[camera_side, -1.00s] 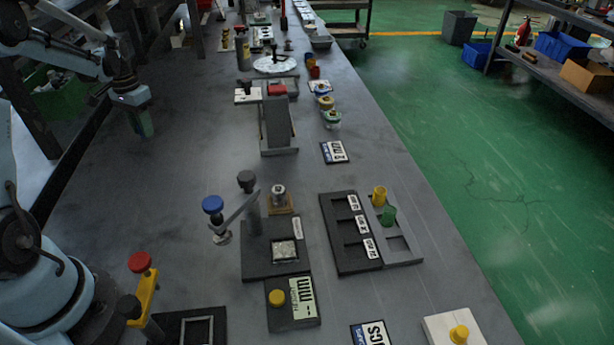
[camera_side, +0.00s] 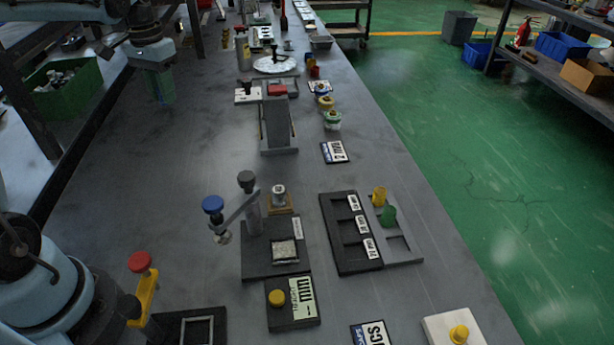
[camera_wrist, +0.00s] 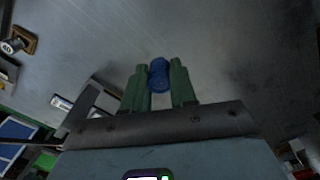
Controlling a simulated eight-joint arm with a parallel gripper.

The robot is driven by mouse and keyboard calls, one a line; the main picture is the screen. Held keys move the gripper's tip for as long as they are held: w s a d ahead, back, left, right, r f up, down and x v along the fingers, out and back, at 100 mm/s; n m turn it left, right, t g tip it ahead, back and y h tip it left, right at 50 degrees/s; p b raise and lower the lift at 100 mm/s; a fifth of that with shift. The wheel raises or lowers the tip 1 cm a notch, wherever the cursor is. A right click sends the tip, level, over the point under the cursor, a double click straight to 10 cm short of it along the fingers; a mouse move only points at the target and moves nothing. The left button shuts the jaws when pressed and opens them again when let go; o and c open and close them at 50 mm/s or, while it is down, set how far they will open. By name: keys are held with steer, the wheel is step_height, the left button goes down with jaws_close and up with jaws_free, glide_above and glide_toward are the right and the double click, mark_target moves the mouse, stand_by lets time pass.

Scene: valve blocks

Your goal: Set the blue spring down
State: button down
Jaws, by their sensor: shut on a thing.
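The blue spring (camera_wrist: 158,75) is a short dark-blue cylinder in the wrist view. It sits between the two green fingers of my gripper (camera_wrist: 159,86), which are shut on it. In the side view my gripper (camera_side: 160,88) hangs at the upper left, above the grey bench (camera_side: 190,150). A little blue seems to show between its fingers there, but the spring is mostly hidden. In the wrist view the spring seems apart from the bench; the exact gap cannot be told.
A black three-slot tray (camera_side: 345,262) and a grey tray (camera_side: 410,247) with a yellow and a green cylinder stand at right. A grey ramp (camera_side: 277,125) lies beyond. The left bench area is clear.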

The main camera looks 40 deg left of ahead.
step_height(320, 180, up, 5)
steer(key=shift+r, duration=0.1)
steer(key=d+m, duration=1)
steer(key=d, duration=1.5)
steer(key=s+d+m, duration=1.2)
steer(key=s+d, duration=0.6)
steer(key=d, duration=0.2)
glide_above(284, 249)
step_height(284, 249, down, 12)
steer(key=shift+s+f, duration=0.1)
steer(key=shift+f, duration=2.05)
steer(key=shift+f, duration=0.1)
